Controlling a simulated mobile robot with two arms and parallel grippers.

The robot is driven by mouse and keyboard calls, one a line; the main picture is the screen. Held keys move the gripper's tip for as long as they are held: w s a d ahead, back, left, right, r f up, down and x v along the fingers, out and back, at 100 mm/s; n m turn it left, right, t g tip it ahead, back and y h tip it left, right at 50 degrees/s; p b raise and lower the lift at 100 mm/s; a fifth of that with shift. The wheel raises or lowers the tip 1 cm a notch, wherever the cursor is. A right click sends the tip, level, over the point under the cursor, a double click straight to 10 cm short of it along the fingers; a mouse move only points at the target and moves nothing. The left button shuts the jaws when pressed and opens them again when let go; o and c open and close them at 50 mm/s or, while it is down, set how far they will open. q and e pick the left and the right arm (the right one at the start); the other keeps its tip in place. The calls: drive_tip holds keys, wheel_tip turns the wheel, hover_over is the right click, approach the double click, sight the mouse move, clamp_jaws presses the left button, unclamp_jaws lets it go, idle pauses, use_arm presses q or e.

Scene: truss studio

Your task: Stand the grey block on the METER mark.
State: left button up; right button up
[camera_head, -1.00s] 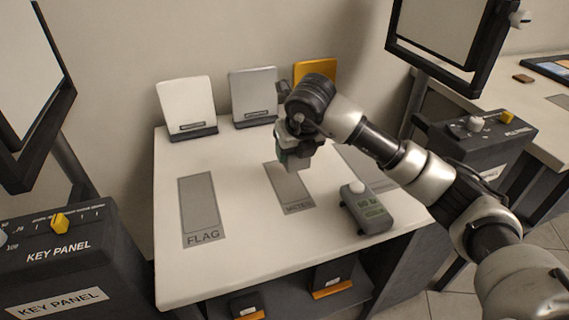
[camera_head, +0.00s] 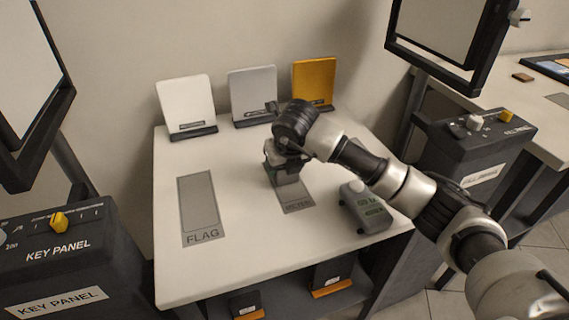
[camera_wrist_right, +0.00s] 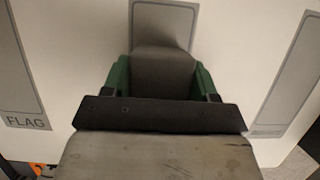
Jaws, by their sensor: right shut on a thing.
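The METER mark (camera_head: 297,201) is a darker grey rectangle in the middle of the white table, partly covered by my right gripper. My right gripper (camera_head: 285,174) is over its far part, pointing down. In the right wrist view, its green fingers (camera_wrist_right: 162,80) are shut on the grey block (camera_wrist_right: 165,65), one finger on each side. The METER mark (camera_wrist_right: 165,12) shows just beyond the block, roughly in line with it. The block's underside is hidden, so I cannot tell whether it touches the table. My left gripper is not in view.
The FLAG mark (camera_head: 198,205) is bare to the left. A grey device with a white knob (camera_head: 366,209) stands right of the METER mark. White (camera_head: 186,103), grey (camera_head: 252,92) and yellow (camera_head: 314,82) panels stand along the back. A key panel (camera_head: 60,260) is at left.

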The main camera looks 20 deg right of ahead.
drive_tip(key=shift+f, duration=0.1)
drive_tip(key=o, duration=1)
drive_tip(key=shift+c, duration=0.2)
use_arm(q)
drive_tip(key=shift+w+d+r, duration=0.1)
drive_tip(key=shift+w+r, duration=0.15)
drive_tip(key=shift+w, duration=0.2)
use_arm(e)
drive_tip(key=shift+r, duration=0.2)
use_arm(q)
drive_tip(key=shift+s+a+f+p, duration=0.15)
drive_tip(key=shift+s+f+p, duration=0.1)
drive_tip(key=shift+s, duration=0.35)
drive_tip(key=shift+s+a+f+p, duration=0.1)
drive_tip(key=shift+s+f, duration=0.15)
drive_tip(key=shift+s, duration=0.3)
use_arm(e)
drive_tip(key=v, duration=1.2)
